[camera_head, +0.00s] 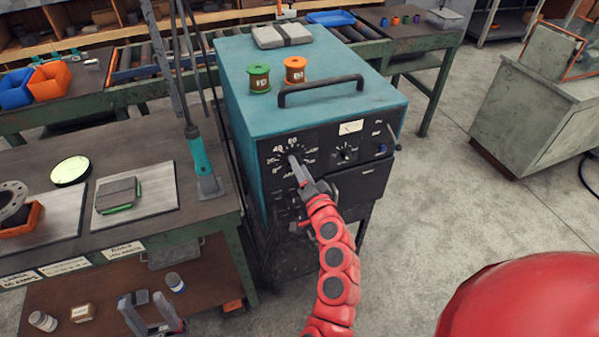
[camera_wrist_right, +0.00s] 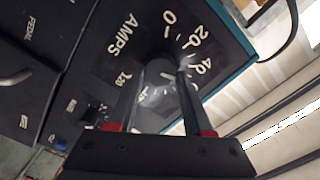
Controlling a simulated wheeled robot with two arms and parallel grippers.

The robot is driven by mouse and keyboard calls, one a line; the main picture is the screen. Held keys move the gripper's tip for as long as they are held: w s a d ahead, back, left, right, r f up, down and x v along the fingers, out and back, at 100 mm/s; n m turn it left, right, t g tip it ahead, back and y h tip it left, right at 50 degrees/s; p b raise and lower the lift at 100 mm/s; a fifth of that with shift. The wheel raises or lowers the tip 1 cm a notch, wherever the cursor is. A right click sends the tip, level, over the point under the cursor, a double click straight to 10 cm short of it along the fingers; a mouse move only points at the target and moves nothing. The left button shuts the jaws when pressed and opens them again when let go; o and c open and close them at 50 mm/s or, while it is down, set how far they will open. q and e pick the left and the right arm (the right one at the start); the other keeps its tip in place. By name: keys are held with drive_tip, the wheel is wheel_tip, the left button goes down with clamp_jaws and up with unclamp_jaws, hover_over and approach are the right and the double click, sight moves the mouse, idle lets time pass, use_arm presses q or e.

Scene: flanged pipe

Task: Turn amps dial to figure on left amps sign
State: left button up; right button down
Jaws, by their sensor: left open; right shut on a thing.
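The teal welding machine (camera_head: 300,85) has a black front panel with the amps dial (camera_head: 294,160) at its upper left. White figures ring the dial, with 40 and 60 readable in the head view. In the right wrist view, the dial (camera_wrist_right: 160,80) sits between my fingers, beside the word AMPS and the figures 0, 20, 40 and 120. My right gripper (camera_head: 299,172) is shut on the dial; its fingers largely hide the pointer. My left gripper (camera_head: 150,312) is open and empty at the bottom left.
A green spool (camera_head: 259,78) and an orange spool (camera_head: 294,70) stand on the machine behind its black handle (camera_head: 320,88). A smaller knob (camera_head: 345,153) is right of the dial.

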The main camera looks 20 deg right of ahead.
drive_tip(key=m+b, duration=0.1)
drive_tip(key=m, duration=0.2)
drive_tip(key=shift+m, duration=0.3)
idle(0.3)
drive_tip(key=shift+c, duration=1.5)
unclamp_jaws()
drive_tip(key=shift+s+f, duration=0.1)
drive_tip(key=s+p, duration=0.3)
drive_tip(key=s, duration=1.4)
drive_tip(key=shift+d+p, duration=0.3)
drive_tip(key=shift+p, duration=0.1)
